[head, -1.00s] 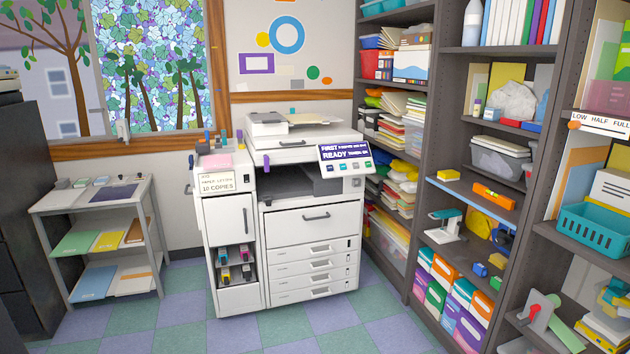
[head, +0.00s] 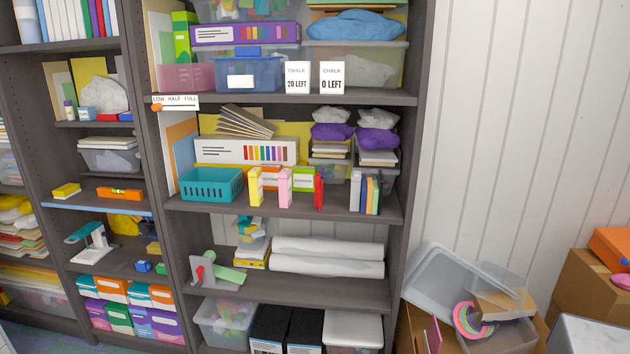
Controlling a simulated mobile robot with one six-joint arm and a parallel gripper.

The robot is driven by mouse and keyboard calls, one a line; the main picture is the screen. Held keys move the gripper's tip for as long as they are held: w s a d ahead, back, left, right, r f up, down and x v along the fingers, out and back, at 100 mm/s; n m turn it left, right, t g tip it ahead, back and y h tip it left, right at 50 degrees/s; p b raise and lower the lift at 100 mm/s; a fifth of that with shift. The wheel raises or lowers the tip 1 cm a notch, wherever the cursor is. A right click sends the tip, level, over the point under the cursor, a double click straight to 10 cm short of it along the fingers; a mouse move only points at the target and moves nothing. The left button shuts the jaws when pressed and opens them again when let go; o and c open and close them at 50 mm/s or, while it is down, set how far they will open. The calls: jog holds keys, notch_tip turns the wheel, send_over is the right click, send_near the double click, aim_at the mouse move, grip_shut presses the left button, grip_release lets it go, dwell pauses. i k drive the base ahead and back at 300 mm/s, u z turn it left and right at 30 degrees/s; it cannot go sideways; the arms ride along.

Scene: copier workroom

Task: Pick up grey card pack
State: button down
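A narrow pale grey upright pack (head: 355,191) stands on the middle shelf (head: 335,212) of the right-hand bookcase, at the left end of a row of slim packs in dark, green and orange. It may be the grey card pack, but its label is too small to read. To its left on the same shelf stand a yellow pack (head: 256,187), a pink pack (head: 284,188) and a red one (head: 318,192). My gripper is not in view.
A teal basket (head: 210,185) stands left of the packs. White rolls (head: 325,258) lie on the shelf below. Clear bins (head: 470,285) and cardboard boxes (head: 585,290) crowd the floor at right. A second bookcase (head: 105,210) adjoins at left.

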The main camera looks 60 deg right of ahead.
aim_at(356, 176)
jog(key=u, duration=0.7)
jog(key=k, duration=0.15)
jog(key=z, duration=2.85)
jog(key=k, duration=0.6)
jog(key=u, duration=0.15)
jog(key=i, duration=0.55)
